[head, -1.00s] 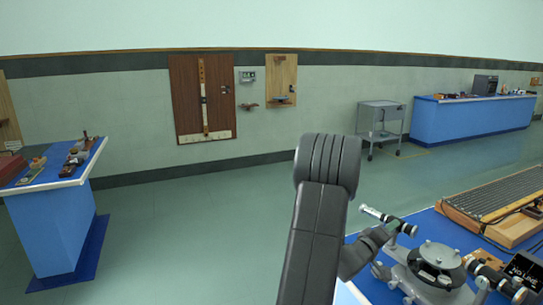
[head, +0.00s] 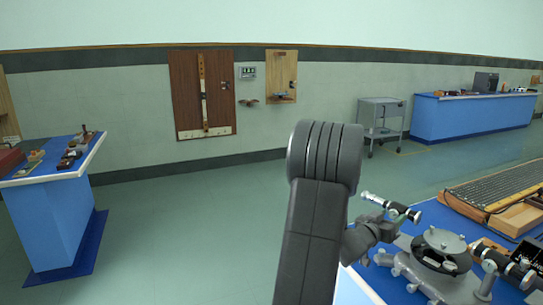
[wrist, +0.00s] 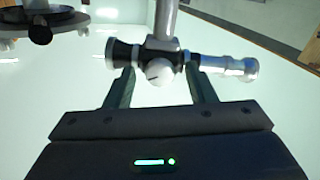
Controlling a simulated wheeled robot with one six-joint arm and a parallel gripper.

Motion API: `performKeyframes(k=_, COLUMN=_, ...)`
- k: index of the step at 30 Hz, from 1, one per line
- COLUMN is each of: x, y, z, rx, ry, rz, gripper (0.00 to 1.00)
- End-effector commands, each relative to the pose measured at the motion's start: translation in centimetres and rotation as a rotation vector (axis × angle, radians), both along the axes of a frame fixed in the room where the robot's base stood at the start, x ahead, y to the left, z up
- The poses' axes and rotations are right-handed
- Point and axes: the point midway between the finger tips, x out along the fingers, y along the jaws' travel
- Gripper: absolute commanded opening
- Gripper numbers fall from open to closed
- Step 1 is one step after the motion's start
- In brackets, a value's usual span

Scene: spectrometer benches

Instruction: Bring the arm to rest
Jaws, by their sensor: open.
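My gripper (wrist: 160,85) is open in the wrist view, its two green fingers spread apart. The fingertips overlap a black and silver tube of the spectrometer (wrist: 228,64), which runs across both of them. I cannot tell whether they touch it. A white knob and a grey post show between the fingers. In the head view my bent arm stands in the middle, with its dark wrist at the spectrometer (head: 440,243). The tube (head: 392,207) sits just above the wrist there. The fingers are mostly hidden in that view.
The spectrometer stands on a blue bench top (head: 372,282). A wooden-framed ribbed board (head: 500,188) lies behind it. Another blue bench (head: 50,230) with small items is at left. A grey trolley (head: 381,120) and a long blue bench (head: 470,118) stand farther back. Floor between is clear.

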Motion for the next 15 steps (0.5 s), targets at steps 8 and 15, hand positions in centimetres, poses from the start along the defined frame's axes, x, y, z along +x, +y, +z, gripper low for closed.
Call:
performKeyframes(k=8, x=0.01, y=0.01, z=-0.25, rx=0.168, ry=-0.205, rz=-0.001, gripper=0.50)
performKeyframes(k=15, x=0.04, y=0.03, z=-0.16, rx=0.291, ry=-0.355, rz=-0.001, gripper=0.50)
